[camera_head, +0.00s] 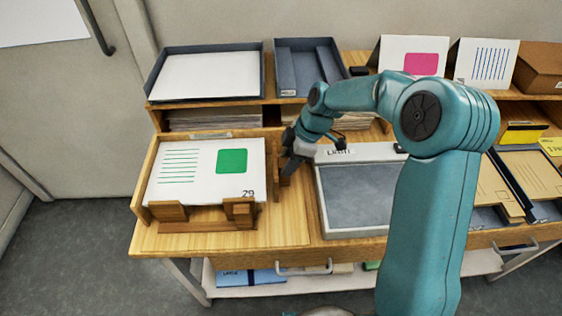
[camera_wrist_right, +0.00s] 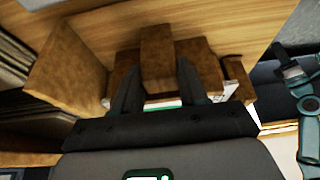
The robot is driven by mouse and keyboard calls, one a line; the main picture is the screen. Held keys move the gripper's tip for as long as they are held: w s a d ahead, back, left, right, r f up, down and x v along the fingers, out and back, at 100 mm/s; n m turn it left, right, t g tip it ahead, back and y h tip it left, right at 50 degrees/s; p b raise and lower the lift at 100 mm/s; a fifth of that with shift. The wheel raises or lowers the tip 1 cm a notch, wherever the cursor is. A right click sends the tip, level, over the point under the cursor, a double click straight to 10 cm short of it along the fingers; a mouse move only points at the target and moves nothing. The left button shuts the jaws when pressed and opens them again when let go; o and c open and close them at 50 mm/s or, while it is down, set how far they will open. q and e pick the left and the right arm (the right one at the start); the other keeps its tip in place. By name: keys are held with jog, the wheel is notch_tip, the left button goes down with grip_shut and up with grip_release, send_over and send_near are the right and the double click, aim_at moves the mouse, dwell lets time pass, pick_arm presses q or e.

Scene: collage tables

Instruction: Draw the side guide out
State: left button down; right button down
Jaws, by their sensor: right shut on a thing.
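The side guide (camera_wrist_right: 157,50) is a brown wooden block at the right side of the wooden paper tray (camera_head: 138,190). It also shows in the head view (camera_head: 284,178), mostly hidden by the gripper. My right gripper (camera_head: 287,172) reaches down at the tray's right edge and is shut on the guide. In the right wrist view its two dark fingers (camera_wrist_right: 160,88) stand on either side of the block. A stack of printed sheets (camera_head: 205,178) with a green square and the number 29 lies in the tray. My left gripper is not in view.
A grey-topped board with a pale frame (camera_head: 360,190) lies just right of the gripper. A wooden front stop (camera_head: 238,212) stands at the tray's front. Behind are a dark tray with white paper (camera_head: 210,75) and an empty dark tray (camera_head: 305,65). Cards stand at the back right.

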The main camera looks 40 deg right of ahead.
jog(key=shift+s+d, duration=0.35)
jog(key=shift+d, duration=0.3)
jog(key=shift+s+d, duration=0.35)
jog(key=shift+d, duration=0.25)
jog(key=shift+r, duration=0.1)
jog(key=c, duration=1)
grip_release()
jog(key=o, duration=0.4)
jog(key=shift+d, duration=0.1)
jog(key=shift+s, duration=0.15)
